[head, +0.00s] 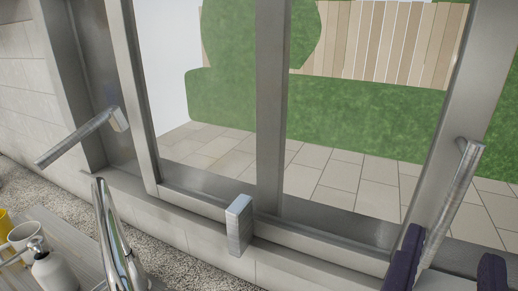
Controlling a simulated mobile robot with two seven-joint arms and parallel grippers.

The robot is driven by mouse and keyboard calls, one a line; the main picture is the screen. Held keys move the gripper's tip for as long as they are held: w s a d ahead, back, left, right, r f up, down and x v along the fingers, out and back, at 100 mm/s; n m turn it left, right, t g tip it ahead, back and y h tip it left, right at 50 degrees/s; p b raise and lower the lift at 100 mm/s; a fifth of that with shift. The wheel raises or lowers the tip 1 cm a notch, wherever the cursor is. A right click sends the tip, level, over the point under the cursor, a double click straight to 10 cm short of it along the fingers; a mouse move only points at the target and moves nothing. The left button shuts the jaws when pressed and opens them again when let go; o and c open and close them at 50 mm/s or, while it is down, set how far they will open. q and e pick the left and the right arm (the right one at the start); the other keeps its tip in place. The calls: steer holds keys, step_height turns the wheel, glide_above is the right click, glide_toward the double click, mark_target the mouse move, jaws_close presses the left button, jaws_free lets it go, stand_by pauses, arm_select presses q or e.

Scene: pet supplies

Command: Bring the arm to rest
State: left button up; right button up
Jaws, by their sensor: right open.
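My right gripper (450,262) is at the lower right corner of the head view, and the frame edge cuts it off. Its two dark purple fingers stand wide apart with nothing gripped between them. A grey metal window handle (459,190) slants down from the right frame. Its lower end reaches close beside the left finger, in the gap between the fingers as seen here. I cannot tell whether they touch. My left gripper is not in view.
The metal-framed window (271,110) fills the middle. A second handle (80,138) sticks out at left, and a metal block (240,224) stands at the bottom frame. A faucet (108,232), soap dispenser (52,268), white mug (24,234) and yellow cup (4,222) are at lower left.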

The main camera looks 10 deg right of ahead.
steer(key=s+d+f+m+g+y, duration=0.3)
steer(key=d+f+m+g+y, duration=0.1)
steer(key=f+m, duration=0.4)
steer(key=s+d+f+m+g+y, duration=0.45)
steer(key=f+m, duration=0.25)
steer(key=m, duration=0.4)
steer(key=a+r+m+y+p, duration=0.2)
steer(key=r+p, duration=0.9)
steer(key=r, duration=0.1)
steer(key=a+r+m+y+p, duration=0.2)
steer(key=r+m+y+p, duration=0.1)
steer(key=r+p, duration=0.9)
steer(key=shift+a+r+m, duration=0.3)
steer(key=shift+a+r, duration=0.05)
steer(key=shift+r, duration=0.25)
steer(key=shift+w, duration=0.1)
